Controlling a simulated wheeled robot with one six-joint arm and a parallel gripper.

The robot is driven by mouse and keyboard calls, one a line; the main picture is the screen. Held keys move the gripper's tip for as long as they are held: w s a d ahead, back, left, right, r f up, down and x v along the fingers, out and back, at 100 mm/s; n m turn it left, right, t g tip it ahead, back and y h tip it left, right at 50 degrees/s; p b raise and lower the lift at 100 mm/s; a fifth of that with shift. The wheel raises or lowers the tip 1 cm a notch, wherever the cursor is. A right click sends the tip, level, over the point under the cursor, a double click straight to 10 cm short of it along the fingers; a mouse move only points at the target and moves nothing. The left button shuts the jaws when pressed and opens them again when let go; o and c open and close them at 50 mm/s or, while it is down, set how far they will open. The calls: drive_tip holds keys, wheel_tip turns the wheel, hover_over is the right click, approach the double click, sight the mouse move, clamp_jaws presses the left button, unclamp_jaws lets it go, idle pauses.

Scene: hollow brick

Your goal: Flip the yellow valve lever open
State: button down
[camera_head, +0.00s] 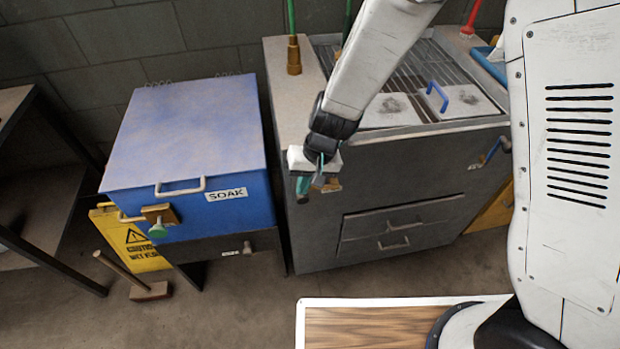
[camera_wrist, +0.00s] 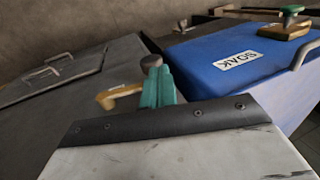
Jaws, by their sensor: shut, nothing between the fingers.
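The yellow valve lever is a short brass-yellow piece (camera_wrist: 118,95) on the front of the grey unit (camera_wrist: 35,112). In the wrist view it lies just left of my gripper (camera_wrist: 160,85). A dark round knob (camera_wrist: 152,62) shows right at the fingertips; I cannot tell whether they touch it. In the head view my gripper (camera_head: 304,184) is at the unit's front left, with part of the yellow fitting (camera_head: 331,185) showing behind it. The teal fingers are shut together and empty. My wrist hides much of the valve in the head view.
A blue box marked SOAK (camera_head: 230,210) with a brass block and green knob (camera_head: 158,230) stands left. A blue-handled fitting (camera_head: 490,152) is on the unit's right. A yellow caution sign (camera_head: 145,250) and a wooden-handled tool (camera_head: 150,291) are on the floor.

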drive_tip(key=shift+s+a+f, duration=0.1)
drive_tip(key=shift+a+f, duration=0.35)
drive_tip(key=shift+f, duration=0.25)
drive_tip(key=shift+s+f, duration=0.15)
drive_tip(key=shift+s, duration=0.05)
drive_tip(key=shift+w+a+r, duration=0.1)
drive_tip(key=shift+r, duration=0.25)
wheel_tip(320, 180, up, 14)
drive_tip(key=shift+a, duration=0.4)
drive_tip(key=shift+f, duration=0.1)
